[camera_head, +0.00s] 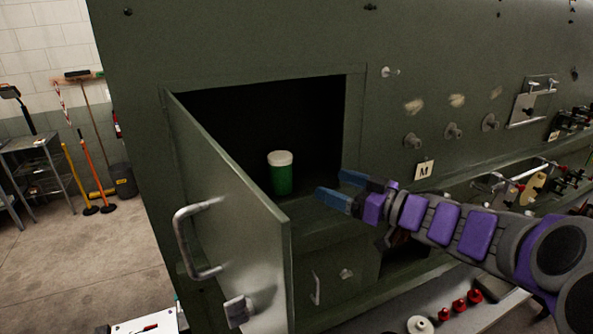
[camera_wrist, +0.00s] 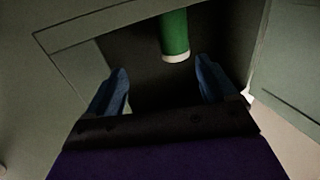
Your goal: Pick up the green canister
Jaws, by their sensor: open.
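The green canister (camera_head: 281,178) with a white lid stands upright inside an open compartment of a dark green cabinet wall. In the wrist view the canister (camera_wrist: 174,35) appears beyond the fingers, cut off by the top edge, with its white end pointing down in the picture. My gripper (camera_head: 340,190) is open and empty, to the right of the canister and apart from it. In the wrist view my gripper's two blue fingers (camera_wrist: 166,92) are spread, with the canister past the gap between them.
The compartment door (camera_head: 235,215) with a metal handle is swung open at the left. Knobs (camera_head: 452,131) and an "M" label (camera_head: 424,170) are on the panel at the right. Red and white knobs (camera_head: 459,305) sit on a low surface below my arm. Open floor lies at the far left.

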